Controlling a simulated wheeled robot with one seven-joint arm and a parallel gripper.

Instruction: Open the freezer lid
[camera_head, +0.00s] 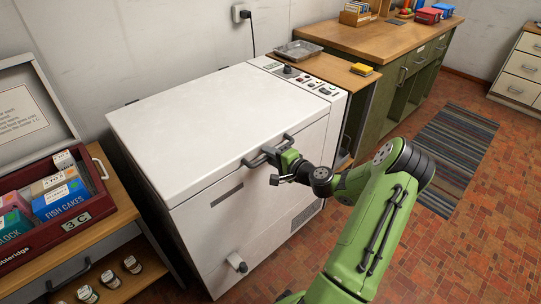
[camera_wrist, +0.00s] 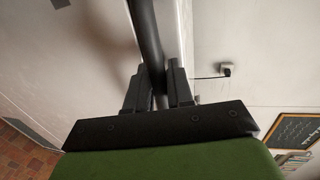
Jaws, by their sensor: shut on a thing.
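The white chest freezer (camera_head: 173,210) stands against the wall in the head view. Its lid (camera_head: 205,125) lies flat and looks shut. A dark bar handle (camera_head: 259,158) sits on the lid's front edge. My gripper (camera_head: 285,153) is at the handle, at its right part. In the wrist view the dark handle bar (camera_wrist: 146,40) runs down between the two fingers of my gripper (camera_wrist: 159,85), which are shut on it. The exact contact is partly hidden by the fingers.
A crate (camera_head: 103,205) of boxed food stands on a wooden unit at the left. A control panel (camera_head: 300,78) lies at the freezer's right end. A wooden counter (camera_head: 375,40) with green cabinets and a striped mat (camera_head: 447,155) are at the right. Tiled floor lies open in front.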

